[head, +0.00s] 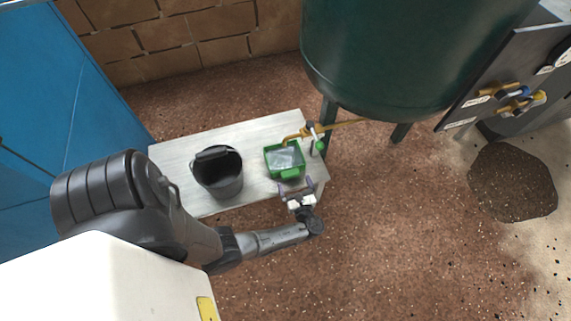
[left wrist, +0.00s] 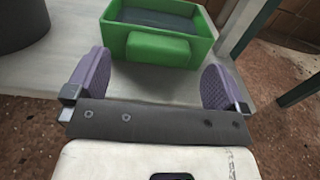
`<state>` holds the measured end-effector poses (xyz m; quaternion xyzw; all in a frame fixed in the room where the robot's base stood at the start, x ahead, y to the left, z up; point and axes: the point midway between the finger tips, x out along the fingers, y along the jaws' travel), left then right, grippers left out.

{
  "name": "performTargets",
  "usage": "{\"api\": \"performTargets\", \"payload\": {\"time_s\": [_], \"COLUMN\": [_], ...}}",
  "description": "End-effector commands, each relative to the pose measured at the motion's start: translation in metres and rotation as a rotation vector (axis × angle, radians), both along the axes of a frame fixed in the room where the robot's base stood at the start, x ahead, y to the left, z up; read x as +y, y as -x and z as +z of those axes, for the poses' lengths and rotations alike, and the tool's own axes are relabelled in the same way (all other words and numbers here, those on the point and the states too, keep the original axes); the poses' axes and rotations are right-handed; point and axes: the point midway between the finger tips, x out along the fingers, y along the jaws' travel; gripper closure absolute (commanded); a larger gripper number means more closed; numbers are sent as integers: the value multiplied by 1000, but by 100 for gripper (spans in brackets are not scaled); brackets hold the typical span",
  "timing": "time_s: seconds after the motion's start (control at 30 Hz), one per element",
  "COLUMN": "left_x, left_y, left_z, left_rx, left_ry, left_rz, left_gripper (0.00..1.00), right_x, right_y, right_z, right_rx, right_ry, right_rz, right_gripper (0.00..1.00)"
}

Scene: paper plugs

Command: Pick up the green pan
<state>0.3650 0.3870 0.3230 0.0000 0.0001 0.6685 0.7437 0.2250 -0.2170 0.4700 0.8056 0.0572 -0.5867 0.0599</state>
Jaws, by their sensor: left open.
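The green pan (head: 271,168) is a small open rectangular tub on the right part of the pale table, under a brass tap. Its inside looks grey. In the left wrist view the green pan (left wrist: 205,50) is just ahead, with a block-like green handle on its near side. My left gripper (head: 295,184) is at the near edge of the table, beside the pan's near side. In the left wrist view my left gripper (left wrist: 158,80) is open and empty, its two purple fingers on either side of the handle's line, short of enclosing it. My right gripper is not in view.
A black bucket (head: 218,175) stands left of the pan on the pale table (head: 250,130). The brass tap (head: 345,125) reaches over from the large green tank (head: 400,60). A table leg or post shows at right in the wrist view. Speckled brown floor lies open to the right.

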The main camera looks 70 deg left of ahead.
Motion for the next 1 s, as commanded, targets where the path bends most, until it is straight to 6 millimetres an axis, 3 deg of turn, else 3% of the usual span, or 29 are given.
{"api": "performTargets", "payload": {"time_s": [0.03,0.2,0.57,1.0], "left_x": [8,25,31,31], "left_y": [0,-1,-2,-2], "left_z": [-5,-3,-1,-1], "left_rx": [-2,-1,0,0], "left_ry": [-2,-1,1,0], "left_rz": [0,0,-1,-1], "left_gripper": [0,0,0,42], "right_x": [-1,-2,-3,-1], "right_y": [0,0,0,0], "right_z": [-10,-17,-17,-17], "right_rx": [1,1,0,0], "right_ry": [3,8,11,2], "right_rz": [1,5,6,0], "right_gripper": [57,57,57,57]}}
